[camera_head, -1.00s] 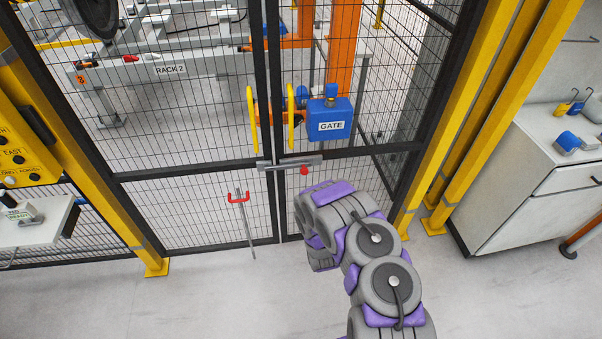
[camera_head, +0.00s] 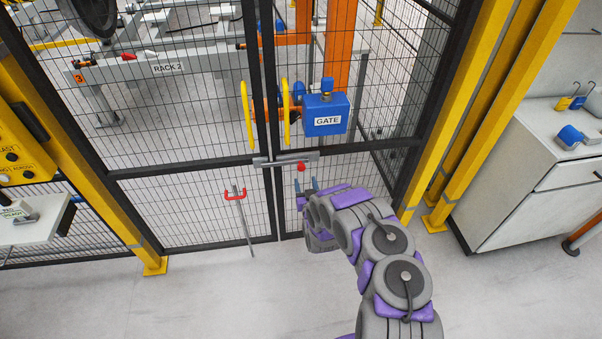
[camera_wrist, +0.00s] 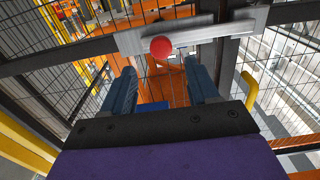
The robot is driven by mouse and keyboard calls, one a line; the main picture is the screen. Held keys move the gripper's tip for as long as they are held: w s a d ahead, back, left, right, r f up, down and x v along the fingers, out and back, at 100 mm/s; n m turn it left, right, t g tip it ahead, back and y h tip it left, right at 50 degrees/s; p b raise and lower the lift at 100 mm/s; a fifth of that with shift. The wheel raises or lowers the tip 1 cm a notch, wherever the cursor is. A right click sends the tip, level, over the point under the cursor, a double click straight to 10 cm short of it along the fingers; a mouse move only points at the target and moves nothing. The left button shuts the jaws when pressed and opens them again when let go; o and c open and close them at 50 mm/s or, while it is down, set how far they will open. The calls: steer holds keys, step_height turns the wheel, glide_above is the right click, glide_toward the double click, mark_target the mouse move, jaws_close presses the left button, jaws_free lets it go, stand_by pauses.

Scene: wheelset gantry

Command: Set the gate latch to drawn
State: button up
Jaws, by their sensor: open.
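The gate latch (camera_head: 284,160) is a grey sliding bar with a red knob (camera_head: 301,167). It lies across the meeting point of the two dark mesh gate leaves, on the cross rail. In the wrist view the latch bar (camera_wrist: 195,36) crosses the top, and the red knob (camera_wrist: 161,47) hangs just beyond my fingertips, between their lines. My gripper (camera_head: 308,186) is open and empty, just below the knob in the head view. Its two blue-grey fingers (camera_wrist: 164,72) show apart in the wrist view, and neither appears to touch the knob.
A blue box labelled GATE (camera_head: 326,114) and yellow handles (camera_head: 285,113) sit above the latch. A red-handled drop rod (camera_head: 236,196) is at lower left. Yellow posts (camera_head: 468,110) and a grey cabinet (camera_head: 540,185) stand right. The floor in front is clear.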

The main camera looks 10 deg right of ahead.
mark_target(302, 169)
steer(key=w, duration=0.2)
steer(key=w+b, duration=0.1)
steer(key=w, duration=0.1)
steer(key=shift+d, duration=0.35)
steer(key=w+a, duration=0.1)
steer(key=w, duration=0.2)
steer(key=shift+a, duration=0.4)
steer(key=shift+w+d, duration=0.15)
steer(key=shift+d, duration=0.65)
steer(key=shift+a, duration=0.6)
steer(key=c, duration=0.6)
steer(key=shift+d, duration=0.3)
jaws_close()
